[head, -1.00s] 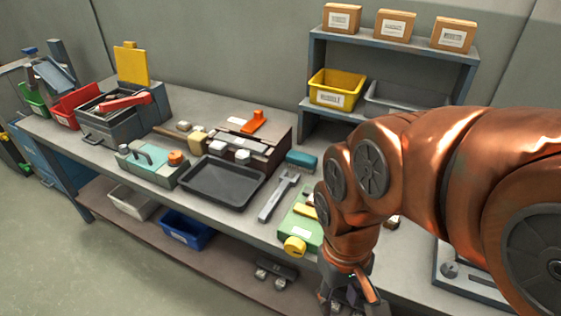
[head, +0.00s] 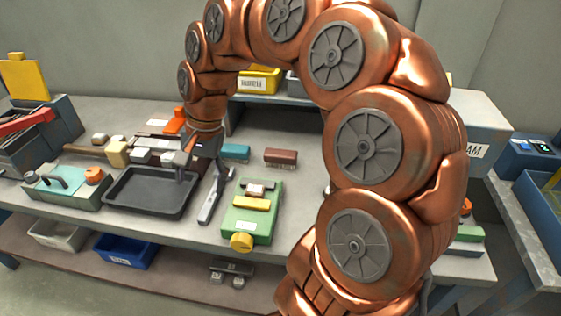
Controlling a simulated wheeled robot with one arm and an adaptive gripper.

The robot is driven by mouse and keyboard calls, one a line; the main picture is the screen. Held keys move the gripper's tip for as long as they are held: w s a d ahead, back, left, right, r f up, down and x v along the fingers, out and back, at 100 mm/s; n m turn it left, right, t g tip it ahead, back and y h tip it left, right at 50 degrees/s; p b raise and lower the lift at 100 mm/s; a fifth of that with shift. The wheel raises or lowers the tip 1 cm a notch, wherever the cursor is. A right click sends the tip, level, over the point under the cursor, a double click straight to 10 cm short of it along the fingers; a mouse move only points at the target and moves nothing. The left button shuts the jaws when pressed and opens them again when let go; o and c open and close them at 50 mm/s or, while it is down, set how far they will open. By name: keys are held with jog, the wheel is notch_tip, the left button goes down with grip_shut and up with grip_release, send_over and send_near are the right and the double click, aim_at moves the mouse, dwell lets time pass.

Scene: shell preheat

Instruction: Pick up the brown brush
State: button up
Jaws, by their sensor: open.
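The brown brush (head: 281,156), a small brown block with a paler underside, lies on the grey workbench (head: 318,215) right of centre in the head view. A teal brush (head: 235,152) lies to its left. My gripper (head: 205,170) points down above the bench, left of both brushes, near the right end of the black tray. Its dark fingers are apart and it is apart from the brown brush. My arm arches over the bench, but the brown brush is in full view.
The black tray (head: 133,206), a grey wrench (head: 209,208) and a green device with a yellow knob (head: 241,242) lie in front of the brushes. A shelf with a yellow bin (head: 259,80) stands behind. Bare bench surrounds the brown brush.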

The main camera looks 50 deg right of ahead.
jog(key=w+d+f+m+t, duration=0.1)
jog(key=w+d+m, duration=0.3)
jog(key=w+d, duration=0.15)
jog(key=m+t+b, duration=0.2)
jog(key=m+b, duration=0.1)
jog(key=m, duration=1.2)
send_near(278, 159)
jog(key=w+f, duration=0.1)
jog(key=w+d+f, duration=0.1)
jog(key=f, duration=0.1)
jog(key=shift+w+f, duration=0.2)
jog(key=shift+w, duration=0.2)
jog(key=shift+f, duration=0.35)
jog(key=p+x, duration=0.1)
jog(key=x, duration=0.5)
jog(key=shift+a+f+p, duration=0.2)
jog(key=shift+f+p, duration=0.05)
jog(key=shift+p, duration=0.1)
jog(key=shift+w+f, duration=0.1)
jog(key=shift+f, duration=0.1)
jog(key=shift+f, duration=0.25)
jog(key=c, duration=1.3)
